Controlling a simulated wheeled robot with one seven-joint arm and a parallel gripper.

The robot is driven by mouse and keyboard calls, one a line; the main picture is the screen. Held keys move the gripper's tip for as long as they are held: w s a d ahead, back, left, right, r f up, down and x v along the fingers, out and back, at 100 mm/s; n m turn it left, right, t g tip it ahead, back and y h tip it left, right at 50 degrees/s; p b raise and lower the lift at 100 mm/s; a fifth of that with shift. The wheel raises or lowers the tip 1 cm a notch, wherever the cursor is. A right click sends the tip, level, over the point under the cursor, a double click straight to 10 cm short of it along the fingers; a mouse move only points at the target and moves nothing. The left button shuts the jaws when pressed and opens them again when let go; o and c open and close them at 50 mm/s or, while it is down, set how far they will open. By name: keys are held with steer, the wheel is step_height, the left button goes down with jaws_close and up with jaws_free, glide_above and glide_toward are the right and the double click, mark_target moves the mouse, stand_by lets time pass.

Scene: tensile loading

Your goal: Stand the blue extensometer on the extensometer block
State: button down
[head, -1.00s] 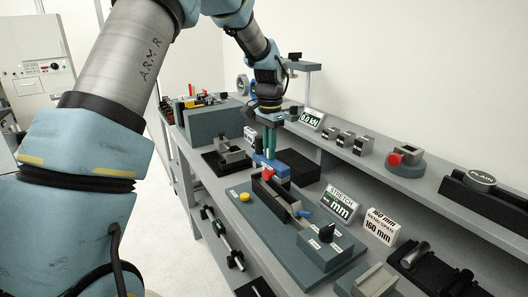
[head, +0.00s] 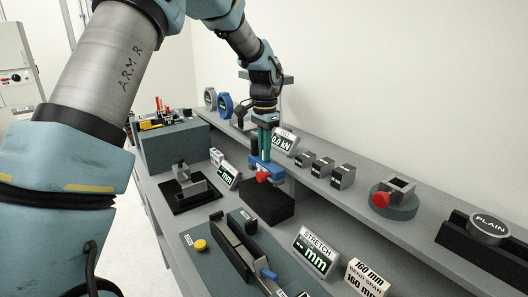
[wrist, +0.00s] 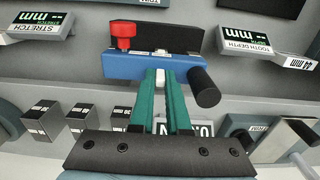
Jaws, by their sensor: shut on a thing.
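My gripper (head: 265,148), with green fingers, is shut on the blue extensometer (head: 259,166). The extensometer has a red knob (head: 262,177) on its near side and seems roughly upright. It hangs at the far edge of the black extensometer block (head: 267,204); I cannot tell if it touches. In the wrist view the extensometer (wrist: 135,66) lies across the fingertips (wrist: 160,85), with the red knob at its left and a black cylinder at its right. The block (wrist: 165,37) shows partly behind it, and its other part is hidden.
The grey stretch fixture (head: 232,250) with a yellow button stands in front. A STRETCH display (head: 316,250) stands to its right. A clamp on a black mat (head: 188,187) is to the left. Small metal blocks (head: 322,168) and a 0.0 kN display (head: 284,141) line the raised shelf.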

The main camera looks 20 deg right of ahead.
mark_target(264, 167)
steer(key=shift+r, duration=0.1)
steer(key=shift+f+b, duration=0.7)
steer(key=shift+f, duration=1.25)
steer(key=shift+f, duration=0.85)
steer(key=c, duration=0.8)
jaws_free()
step_height(264, 167, up, 11)
steer(key=p, duration=0.8)
steer(key=shift+f, duration=0.1)
